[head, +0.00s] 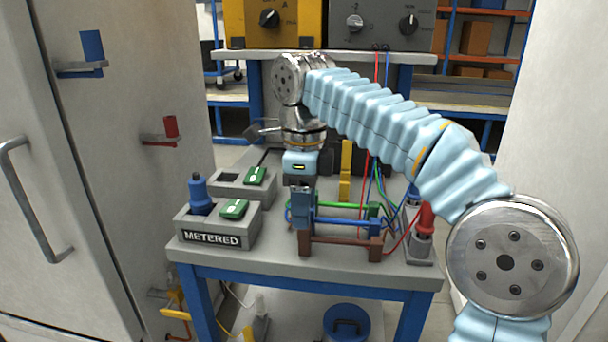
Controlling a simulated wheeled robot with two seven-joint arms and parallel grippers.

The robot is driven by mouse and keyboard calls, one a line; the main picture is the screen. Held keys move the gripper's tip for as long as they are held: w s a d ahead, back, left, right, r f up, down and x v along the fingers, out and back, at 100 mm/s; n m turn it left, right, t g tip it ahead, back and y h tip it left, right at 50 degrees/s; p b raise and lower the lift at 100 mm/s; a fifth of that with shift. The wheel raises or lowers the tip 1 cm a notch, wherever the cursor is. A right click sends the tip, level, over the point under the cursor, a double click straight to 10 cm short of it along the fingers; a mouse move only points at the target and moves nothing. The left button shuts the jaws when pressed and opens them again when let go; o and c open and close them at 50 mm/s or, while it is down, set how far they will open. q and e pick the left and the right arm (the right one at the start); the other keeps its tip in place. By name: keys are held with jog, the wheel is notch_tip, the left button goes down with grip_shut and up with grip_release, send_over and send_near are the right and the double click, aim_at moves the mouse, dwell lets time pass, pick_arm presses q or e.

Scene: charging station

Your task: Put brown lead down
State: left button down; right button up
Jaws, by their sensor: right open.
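My right arm reaches in from the right, and its gripper (300,194) points down over the table. It is open, at the left end of a low set of coloured bars. The front bar is brown (342,247), with brown uprights at its ends; behind it are a blue bar (348,222) and a green bar (345,206). I cannot tell which part of the brown piece is the lead. The gripper is above the brown piece's left end; whether they touch is unclear. My left gripper is not in view.
A grey box marked METERED (212,238) with a blue plug (199,192) stands left on the table (300,276). A second grey box (228,180) is behind it. A red plug (426,215) stands right. Thin wires hang behind the bars. A grey cabinet (110,190) flanks the left.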

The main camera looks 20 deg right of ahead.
notch_tip(320, 180, up, 5)
jog(key=shift+r, duration=0.15)
dwell(0.5)
